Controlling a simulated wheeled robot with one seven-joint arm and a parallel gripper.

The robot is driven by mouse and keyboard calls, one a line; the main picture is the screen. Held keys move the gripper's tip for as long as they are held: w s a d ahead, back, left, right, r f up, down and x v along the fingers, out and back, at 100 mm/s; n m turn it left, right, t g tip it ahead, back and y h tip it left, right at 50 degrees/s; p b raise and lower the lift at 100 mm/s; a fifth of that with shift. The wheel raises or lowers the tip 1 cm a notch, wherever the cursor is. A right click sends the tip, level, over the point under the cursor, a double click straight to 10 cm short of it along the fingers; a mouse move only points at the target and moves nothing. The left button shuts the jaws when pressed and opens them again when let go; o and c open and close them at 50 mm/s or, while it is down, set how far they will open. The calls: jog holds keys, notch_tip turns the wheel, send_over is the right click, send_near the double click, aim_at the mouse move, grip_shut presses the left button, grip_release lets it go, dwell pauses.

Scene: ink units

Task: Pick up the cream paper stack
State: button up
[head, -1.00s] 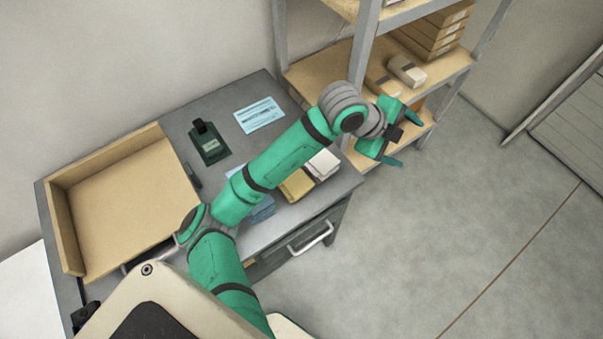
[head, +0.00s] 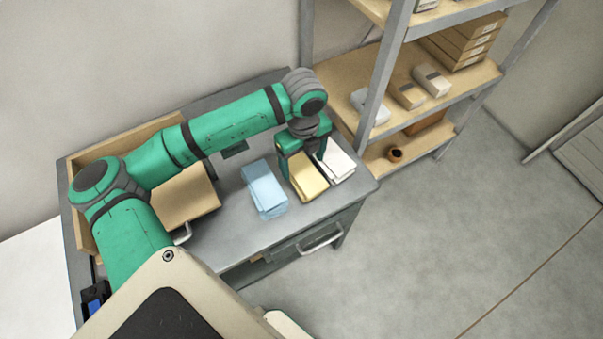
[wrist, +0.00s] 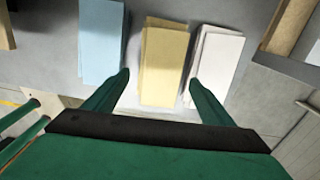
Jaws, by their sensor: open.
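The cream paper stack (head: 309,178) lies on the grey desk, between a blue stack on its left and a white stack on its right. My gripper (head: 302,165) is open above it, pointing down. In the wrist view, the cream stack (wrist: 164,65) sits ahead of and between the two spread fingertips of my gripper (wrist: 157,85). The left fingertip is near the gap beside the blue stack, and the right one near the gap beside the white stack. I cannot tell the exact height of the fingers over the desk.
The blue paper stack (head: 264,188) and white paper stack (head: 338,163) stand close on either side. A wooden tray (head: 75,206) is at the desk's left. A shelf unit (head: 377,75) with small boxes rises behind at right. The front of the grey desk (head: 235,240) is clear.

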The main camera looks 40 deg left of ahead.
aim_at(302, 171)
jog(key=shift+w+a+f, duration=0.1)
jog(key=shift+a+f, duration=0.1)
jog(key=shift+f, duration=1.45)
jog(key=shift+a+f, duration=0.15)
jog(key=shift+f, duration=1.5)
jog(key=shift+c, duration=0.4)
jog(key=c, duration=1.4)
jog(key=shift+r, duration=0.1)
